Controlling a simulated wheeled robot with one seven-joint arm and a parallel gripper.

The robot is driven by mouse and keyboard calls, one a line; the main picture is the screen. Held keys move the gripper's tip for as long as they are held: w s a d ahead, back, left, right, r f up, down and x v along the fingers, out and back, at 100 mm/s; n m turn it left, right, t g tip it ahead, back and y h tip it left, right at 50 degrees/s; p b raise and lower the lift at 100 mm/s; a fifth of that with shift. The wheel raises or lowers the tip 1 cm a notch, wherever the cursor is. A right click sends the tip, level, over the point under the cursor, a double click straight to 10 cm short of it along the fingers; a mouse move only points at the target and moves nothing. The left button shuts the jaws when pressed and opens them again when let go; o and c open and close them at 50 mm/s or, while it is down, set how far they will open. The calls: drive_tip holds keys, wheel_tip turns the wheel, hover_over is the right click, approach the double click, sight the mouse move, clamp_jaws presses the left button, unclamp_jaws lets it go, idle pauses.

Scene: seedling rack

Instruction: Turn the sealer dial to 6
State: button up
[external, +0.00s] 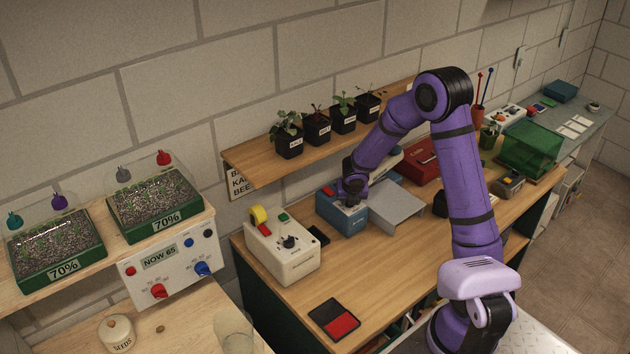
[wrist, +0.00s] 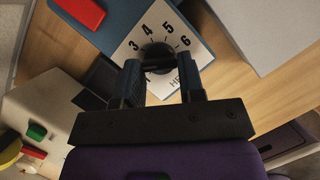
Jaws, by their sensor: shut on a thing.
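The sealer is a blue box (external: 336,216) on the wooden bench, with a red part on top. In the wrist view its blue body (wrist: 120,22) surrounds a white dial plate (wrist: 187,62) printed with 3, 4, 5 and 6; lettering to the lower right is partly covered. The dial (wrist: 157,52) is a round black knob at the middle of the plate. My gripper (wrist: 160,66) is shut on the knob, one finger on each side. Its pointer cannot be made out. In the external view my gripper (external: 353,194) is over the sealer and hides the dial.
A cream box (external: 282,252) with a yellow roll and a black knob stands left of the sealer. A grey tray (external: 396,205) adjoins it on the right. A shelf (external: 255,172) with potted seedlings hangs behind. A black and red pad (external: 334,318) lies near the front edge.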

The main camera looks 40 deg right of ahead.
drive_tip(key=m+g, duration=0.1)
drive_tip(key=m, duration=0.2)
drive_tip(key=m+h, duration=0.1)
drive_tip(key=m, duration=0.2)
drive_tip(key=shift+w+a+g, duration=0.15)
drive_tip(key=shift+w+g, duration=0.05)
drive_tip(key=shift+g, duration=0.2)
drive_tip(key=shift+m, duration=0.3)
drive_tip(key=o, duration=0.9)
drive_tip(key=shift+o, duration=0.2)
drive_tip(key=v, duration=0.7)
drive_tip(key=shift+a+r, duration=0.2)
drive_tip(key=shift+a, duration=0.05)
